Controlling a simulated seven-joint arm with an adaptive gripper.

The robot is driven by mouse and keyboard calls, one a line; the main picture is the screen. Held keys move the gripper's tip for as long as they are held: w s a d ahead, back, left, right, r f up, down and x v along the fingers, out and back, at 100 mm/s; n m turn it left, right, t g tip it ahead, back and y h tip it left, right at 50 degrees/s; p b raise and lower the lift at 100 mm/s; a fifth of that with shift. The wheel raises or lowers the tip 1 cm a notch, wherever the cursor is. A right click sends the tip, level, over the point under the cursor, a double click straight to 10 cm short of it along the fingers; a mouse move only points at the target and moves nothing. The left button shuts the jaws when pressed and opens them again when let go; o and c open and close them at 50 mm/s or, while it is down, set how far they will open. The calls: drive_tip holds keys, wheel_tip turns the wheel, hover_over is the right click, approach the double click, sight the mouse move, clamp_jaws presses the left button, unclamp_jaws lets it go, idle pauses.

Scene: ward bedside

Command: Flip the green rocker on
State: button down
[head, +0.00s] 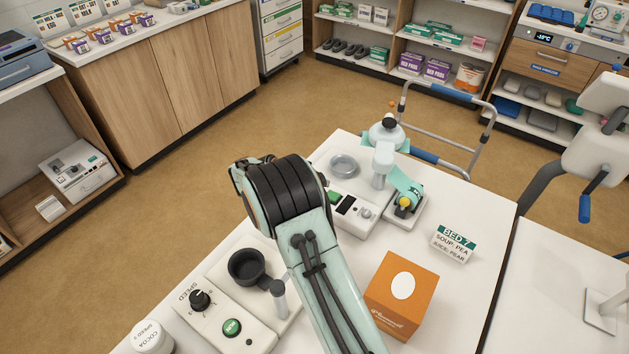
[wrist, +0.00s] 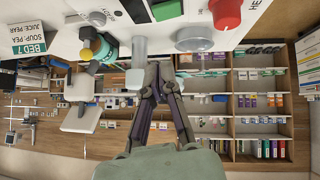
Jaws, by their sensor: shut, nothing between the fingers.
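The green rocker (head: 335,197) is set in the front of a white appliance (head: 352,224), beside a dark display, partly behind my arm. In the wrist view the green rocker (wrist: 166,10) is at the top edge, between the dark display and a red knob. I cannot tell which way it is tipped. My gripper (wrist: 160,68) shows in the wrist view with its fingers shut and empty. Its tips appear below the rocker in the picture, apart from it. In the head view my arm hides the gripper.
The red knob (wrist: 226,12) and metal dish (wrist: 194,39) lie right of the rocker in the wrist view. A grey knob (head: 365,212) and yellow-topped device (head: 405,205) are near. An orange box (head: 402,292), bed card (head: 454,243) and green RUN button (head: 232,327) share the table.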

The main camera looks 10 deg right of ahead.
sight(336, 199)
drive_tip(key=x, duration=0.4)
drive_tip(key=f, duration=0.3)
drive_tip(key=shift+s+d+f, duration=0.1)
drive_tip(key=shift+d+f, duration=0.1)
drive_tip(key=shift+d, duration=0.15)
drive_tip(key=shift+f, duration=0.45)
drive_tip(key=shift+s+d+f, duration=0.2)
drive_tip(key=shift+f, duration=0.25)
drive_tip(key=shift+w+a, duration=0.1)
drive_tip(key=shift+a, duration=0.05)
drive_tip(key=shift+w+a+r, duration=0.25)
drive_tip(key=shift+w+a, duration=0.2)
